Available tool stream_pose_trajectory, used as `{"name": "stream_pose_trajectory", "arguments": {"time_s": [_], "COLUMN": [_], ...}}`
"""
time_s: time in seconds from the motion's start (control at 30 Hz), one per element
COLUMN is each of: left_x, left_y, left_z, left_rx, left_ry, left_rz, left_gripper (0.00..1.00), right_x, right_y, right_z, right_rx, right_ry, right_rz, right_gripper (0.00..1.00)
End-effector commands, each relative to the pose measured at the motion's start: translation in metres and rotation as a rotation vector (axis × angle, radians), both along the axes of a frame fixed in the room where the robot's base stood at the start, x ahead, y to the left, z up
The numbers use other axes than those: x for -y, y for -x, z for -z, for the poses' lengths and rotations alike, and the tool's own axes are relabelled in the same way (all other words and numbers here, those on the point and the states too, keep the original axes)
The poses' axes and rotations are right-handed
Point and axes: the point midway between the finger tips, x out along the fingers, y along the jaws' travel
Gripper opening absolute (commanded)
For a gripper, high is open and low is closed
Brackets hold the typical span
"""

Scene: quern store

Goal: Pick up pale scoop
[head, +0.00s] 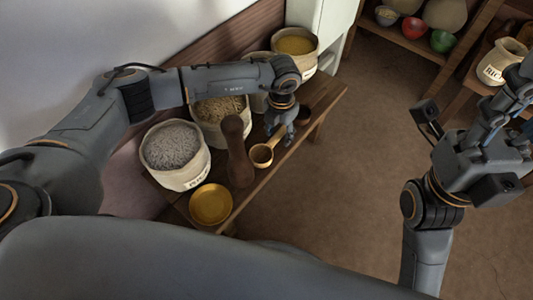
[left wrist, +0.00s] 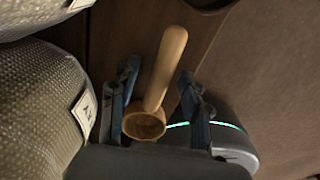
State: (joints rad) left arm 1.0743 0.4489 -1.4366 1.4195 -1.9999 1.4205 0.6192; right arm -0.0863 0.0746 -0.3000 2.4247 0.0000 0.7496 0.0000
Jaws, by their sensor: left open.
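The pale scoop (head: 262,155) is a light wooden scoop with a round bowl and a straight handle. It lies on the wooden bench (head: 262,182) near its front edge. My left gripper (head: 281,128) is open above the handle end. In the left wrist view, the scoop (left wrist: 166,62) lies between the two spread fingers of my left gripper (left wrist: 158,78), with its bowl low in the picture; I cannot tell if they touch it. My right gripper (head: 508,100) is off to the right, away from the bench; its finger opening is unclear.
A dark brown wooden pestle-like piece (head: 237,150) stands close left of the scoop. Sacks of grey grain (head: 174,146), pale grain (head: 217,108) and yellow grain (head: 295,45) line the wall. A golden round vessel (head: 211,204) is nearer me. The floor right of the bench is clear.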

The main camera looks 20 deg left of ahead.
Motion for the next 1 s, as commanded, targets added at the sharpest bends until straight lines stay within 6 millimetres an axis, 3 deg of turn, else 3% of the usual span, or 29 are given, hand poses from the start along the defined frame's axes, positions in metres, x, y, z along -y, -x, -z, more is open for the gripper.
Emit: {"name": "stream_pose_trajectory", "arguments": {"time_s": [0.27, 0.5, 0.83, 0.93, 1.0], "left_x": [0.000, 0.000, 0.000, 0.000, 0.001], "left_y": [0.000, 0.000, 0.000, -0.001, -0.001], "left_z": [0.003, 0.003, 0.000, -0.013, -0.027], "left_rx": [0.001, 0.001, 0.002, 0.002, 0.002], "left_ry": [0.001, 0.001, 0.002, 0.002, 0.003], "left_rz": [0.000, 0.000, 0.000, 0.000, 0.001], "left_gripper": [0.47, 0.00, 0.00, 0.00, 0.00], "right_x": [0.000, 0.000, 0.000, 0.000, 0.001], "right_y": [0.000, 0.000, 0.000, 0.001, 0.000], "right_z": [-0.002, -0.002, -0.003, -0.008, 0.000], "right_rx": [0.007, 0.007, 0.006, 0.005, -0.035], "right_ry": [0.001, 0.001, 0.000, -0.002, -0.002], "right_rz": [0.001, 0.001, 0.000, 0.000, -0.002], "right_gripper": [0.40, 0.40, 0.40, 0.40, 0.40]}}
